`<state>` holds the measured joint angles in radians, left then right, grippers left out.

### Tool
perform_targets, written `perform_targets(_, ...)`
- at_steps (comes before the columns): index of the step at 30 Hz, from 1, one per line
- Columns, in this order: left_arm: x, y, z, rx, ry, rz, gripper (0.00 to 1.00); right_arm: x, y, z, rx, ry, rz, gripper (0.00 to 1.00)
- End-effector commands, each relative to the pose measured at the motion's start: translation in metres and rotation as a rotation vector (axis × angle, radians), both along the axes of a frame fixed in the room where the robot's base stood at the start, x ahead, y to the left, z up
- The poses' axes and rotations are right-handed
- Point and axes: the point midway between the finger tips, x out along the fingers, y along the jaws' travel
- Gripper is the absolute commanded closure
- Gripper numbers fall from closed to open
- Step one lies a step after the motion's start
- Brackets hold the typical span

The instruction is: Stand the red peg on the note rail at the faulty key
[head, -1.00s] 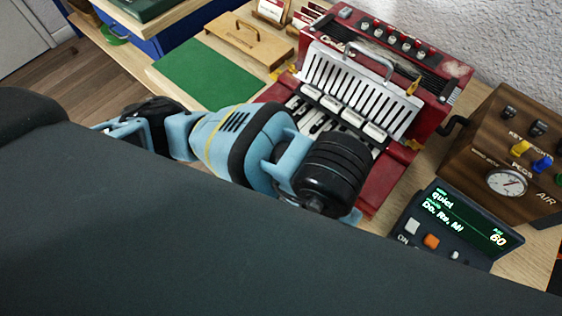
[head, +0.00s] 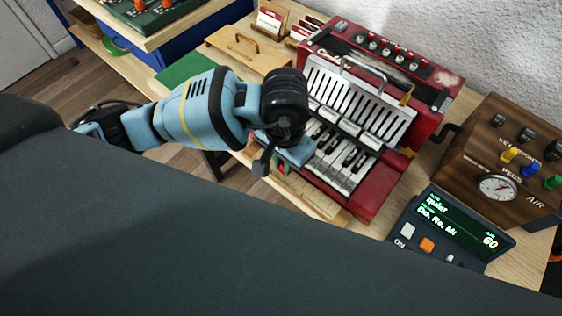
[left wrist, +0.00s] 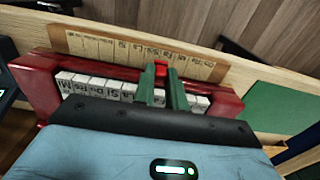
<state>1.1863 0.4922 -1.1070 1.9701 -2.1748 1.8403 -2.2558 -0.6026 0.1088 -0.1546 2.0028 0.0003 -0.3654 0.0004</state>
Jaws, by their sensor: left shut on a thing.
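My left gripper (left wrist: 161,84) has two green fingers shut on the red peg (left wrist: 161,68), whose red top shows between the fingertips in the left wrist view. The peg is over the front of the accordion's white keys (left wrist: 107,86), near the note rail. The note rail (left wrist: 130,50) is a pale wooden strip with printed note names, lying along the red front edge. Whether the peg touches anything is unclear. In the head view my left wrist and hand cover the left end of the red accordion (head: 372,197). My right gripper is out of view.
A wooden box (head: 478,150) with a gauge and yellow, blue and green pegs stands at right. A display (head: 455,225) reads "quiet", "Do, Re, Mi" and 60. A wooden lidded box (head: 247,47) and green mat (head: 185,70) lie behind my arm.

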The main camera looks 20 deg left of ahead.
Motion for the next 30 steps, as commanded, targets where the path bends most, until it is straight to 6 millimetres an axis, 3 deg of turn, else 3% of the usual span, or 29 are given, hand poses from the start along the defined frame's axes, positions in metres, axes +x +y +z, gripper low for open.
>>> perform_targets(7,0.011,0.01,-0.001,0.002,0.0,0.005,1.0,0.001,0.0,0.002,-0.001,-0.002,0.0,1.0)
perform_targets(15,0.01,0.009,-0.035,-0.001,0.0,0.0,1.0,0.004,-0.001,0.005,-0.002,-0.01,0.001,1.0)
perform_targets(28,0.01,0.009,-0.041,0.0,0.001,-0.001,1.0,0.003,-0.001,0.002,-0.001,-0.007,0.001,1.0)
perform_targets(29,0.01,0.009,-0.041,0.0,0.001,-0.001,0.84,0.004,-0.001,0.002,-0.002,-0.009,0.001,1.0)
perform_targets(30,0.01,0.009,-0.04,0.0,0.0,0.0,0.79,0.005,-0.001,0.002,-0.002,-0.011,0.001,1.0)
